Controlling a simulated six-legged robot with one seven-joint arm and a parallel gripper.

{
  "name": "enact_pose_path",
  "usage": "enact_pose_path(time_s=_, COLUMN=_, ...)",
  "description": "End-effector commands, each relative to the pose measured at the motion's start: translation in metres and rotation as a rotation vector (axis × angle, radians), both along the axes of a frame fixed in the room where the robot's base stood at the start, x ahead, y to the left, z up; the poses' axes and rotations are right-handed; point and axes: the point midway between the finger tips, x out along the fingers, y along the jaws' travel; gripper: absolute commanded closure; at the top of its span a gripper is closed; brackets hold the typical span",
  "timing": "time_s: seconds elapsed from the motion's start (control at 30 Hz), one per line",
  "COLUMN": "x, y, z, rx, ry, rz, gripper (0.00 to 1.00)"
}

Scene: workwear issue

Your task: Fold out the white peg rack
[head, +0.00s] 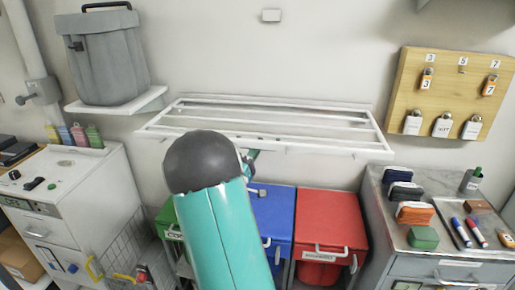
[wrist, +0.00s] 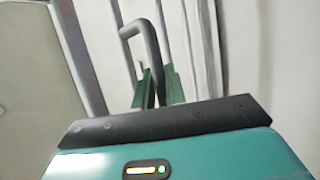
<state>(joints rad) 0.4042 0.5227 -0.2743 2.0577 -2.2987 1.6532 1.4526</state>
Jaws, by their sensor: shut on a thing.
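The white peg rack (head: 330,148) is on the back wall in the head view. Its frame stands out from the wall, with long bars running left to right and short pegs along the front bar. My gripper (wrist: 156,88) shows in the wrist view with its green fingers shut on a bent grey handle (wrist: 138,28). In the head view my arm covers the left part of the front bar and most of the gripper. Only a small teal piece shows just under the front bar, so the grip itself is hidden there.
Below the rack stand a blue bin (head: 273,213), a red bin (head: 325,222) and a partly hidden green one. A grey lidded bin (head: 108,62) sits on a shelf at left. A padlock board (head: 455,90) hangs at right above a cluttered grey cabinet (head: 385,215).

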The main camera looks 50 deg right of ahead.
Motion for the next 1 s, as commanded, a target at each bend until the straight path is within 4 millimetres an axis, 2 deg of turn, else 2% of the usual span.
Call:
enact_pose_path(time_s=0.03, x=-0.001, y=0.0, z=-0.009, rx=0.019, ry=0.011, rz=0.0, gripper=0.84)
enact_pose_path(time_s=0.1, x=-0.001, y=0.0, z=-0.009, rx=0.018, ry=0.012, rz=0.0, gripper=0.7)
enact_pose_path(time_s=0.13, x=-0.001, y=0.0, z=-0.008, rx=0.017, ry=0.011, rz=0.0, gripper=0.66)
enact_pose_path(time_s=0.43, x=-0.001, y=0.001, z=-0.006, rx=0.012, ry=0.008, rz=0.001, gripper=0.66)
enact_pose_path(time_s=0.53, x=-0.001, y=0.007, z=-0.009, rx=0.013, ry=0.009, rz=0.002, gripper=0.66)
enact_pose_path(time_s=0.67, x=0.0, y=0.023, z=-0.019, rx=0.013, ry=0.011, rz=0.004, gripper=0.66)
enact_pose_path(time_s=1.0, x=-0.001, y=0.087, z=-0.058, rx=0.014, ry=0.012, rz=0.004, gripper=0.66)
